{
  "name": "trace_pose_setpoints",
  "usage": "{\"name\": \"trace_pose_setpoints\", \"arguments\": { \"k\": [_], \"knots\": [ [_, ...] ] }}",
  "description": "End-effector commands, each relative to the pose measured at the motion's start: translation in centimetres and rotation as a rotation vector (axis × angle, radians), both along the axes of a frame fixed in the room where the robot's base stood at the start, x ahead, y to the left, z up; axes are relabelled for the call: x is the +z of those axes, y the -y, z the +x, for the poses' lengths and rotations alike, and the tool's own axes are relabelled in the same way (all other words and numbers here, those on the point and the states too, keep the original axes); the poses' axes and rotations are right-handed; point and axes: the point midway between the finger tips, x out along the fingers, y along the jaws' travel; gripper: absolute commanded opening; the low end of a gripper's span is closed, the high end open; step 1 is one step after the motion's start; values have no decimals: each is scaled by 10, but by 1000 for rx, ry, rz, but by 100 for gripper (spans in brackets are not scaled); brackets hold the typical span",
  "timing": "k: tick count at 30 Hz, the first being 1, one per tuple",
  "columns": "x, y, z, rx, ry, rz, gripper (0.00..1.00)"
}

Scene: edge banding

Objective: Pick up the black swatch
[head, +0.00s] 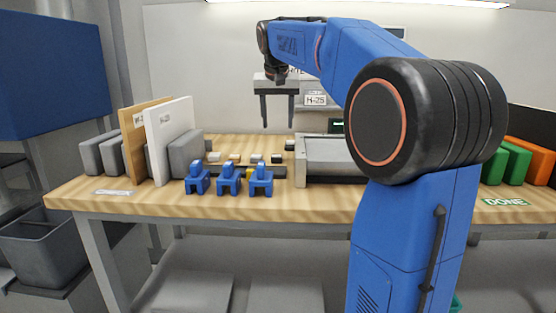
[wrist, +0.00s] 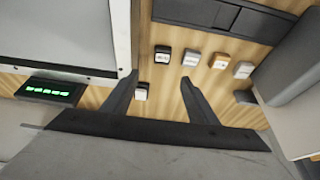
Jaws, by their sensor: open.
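Several small swatch blocks lie on the wooden table. One dark block with a pale top (wrist: 141,91) sits between the lines of my gripper's fingers in the wrist view, nearer the left finger; it also shows as a dark block in the head view (head: 289,145). Another dark block with a pale label (wrist: 162,54) stands at the left end of a row, also seen in the head view (head: 276,159). I cannot tell which one is the black swatch. My gripper (head: 277,126) is open and empty, pointing down above the table; its fingers show in the wrist view (wrist: 158,82).
White (wrist: 190,58) and brown (wrist: 218,60) blocks stand in the row. A grey-and-white machine (head: 330,155) with a green-lit display (wrist: 48,91) stands beside the blocks. Blue clamp-like pieces (head: 229,178) line the front; upright boards (head: 170,140) stand left.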

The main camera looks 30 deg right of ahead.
Motion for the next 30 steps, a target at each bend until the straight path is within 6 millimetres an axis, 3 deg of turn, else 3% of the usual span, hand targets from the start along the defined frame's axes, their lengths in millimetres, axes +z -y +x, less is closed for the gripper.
{"name": "trace_pose_setpoints", "arguments": {
  "k": [10,20,30],
  "knots": [
    [-57,12,19,0,-2,0,53],
    [-79,16,26,1,-2,1,53],
    [-119,18,36,0,-1,1,53]
  ]
}}
